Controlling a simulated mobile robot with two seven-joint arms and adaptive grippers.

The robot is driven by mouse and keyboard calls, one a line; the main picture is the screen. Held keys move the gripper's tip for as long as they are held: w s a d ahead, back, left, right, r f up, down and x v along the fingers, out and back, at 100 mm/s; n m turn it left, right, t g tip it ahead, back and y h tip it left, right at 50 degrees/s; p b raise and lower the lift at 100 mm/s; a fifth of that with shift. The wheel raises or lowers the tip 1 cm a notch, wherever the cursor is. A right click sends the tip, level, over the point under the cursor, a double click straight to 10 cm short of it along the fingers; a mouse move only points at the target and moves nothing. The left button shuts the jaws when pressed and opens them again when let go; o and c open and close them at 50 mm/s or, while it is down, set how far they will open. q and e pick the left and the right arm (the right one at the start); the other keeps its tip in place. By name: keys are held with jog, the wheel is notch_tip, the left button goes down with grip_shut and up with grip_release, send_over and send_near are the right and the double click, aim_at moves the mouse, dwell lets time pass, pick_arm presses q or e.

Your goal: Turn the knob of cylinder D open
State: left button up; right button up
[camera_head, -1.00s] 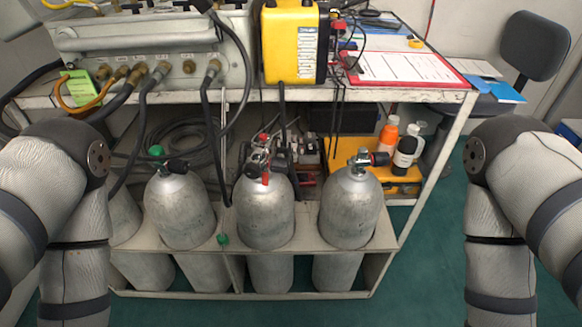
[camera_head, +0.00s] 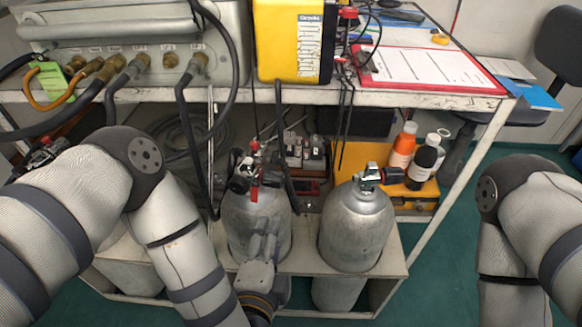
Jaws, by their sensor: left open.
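Two grey cylinders show clearly in the rack: a middle one (camera_head: 238,222) and a right-hand one (camera_head: 355,225). No letter is readable on either, so I cannot tell by marking which is D. The middle one has a valve (camera_head: 246,172) with black and red fittings. My left gripper (camera_head: 263,242) is open, in front of the middle cylinder and below its valve, apart from the right cylinder's knob. My right gripper is out of view.
The rack (camera_head: 398,262) holds the cylinders under a bench (camera_head: 440,101). A hose (camera_head: 183,120) hangs near the middle cylinder. Orange (camera_head: 403,145) and white-capped black (camera_head: 424,160) bottles stand behind the right cylinder. Green floor right of the rack is clear.

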aim_at(278, 186)
pick_arm(q)
jog(key=w, duration=0.5)
jog(key=w+r+m+t+y+b, duration=0.1)
jog(key=w, duration=0.3)
jog(key=w+r+t+b, duration=0.1)
jog(key=w, duration=0.4)
jog(key=shift+w+d, duration=0.1)
jog(key=shift+w, duration=0.25)
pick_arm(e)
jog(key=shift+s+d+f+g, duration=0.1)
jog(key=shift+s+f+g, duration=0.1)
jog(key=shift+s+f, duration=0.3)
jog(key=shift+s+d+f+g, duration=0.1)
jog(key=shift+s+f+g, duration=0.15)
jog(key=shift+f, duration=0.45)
pick_arm(q)
jog(key=shift+c, duration=0.6)
jog(key=c, duration=1.1)
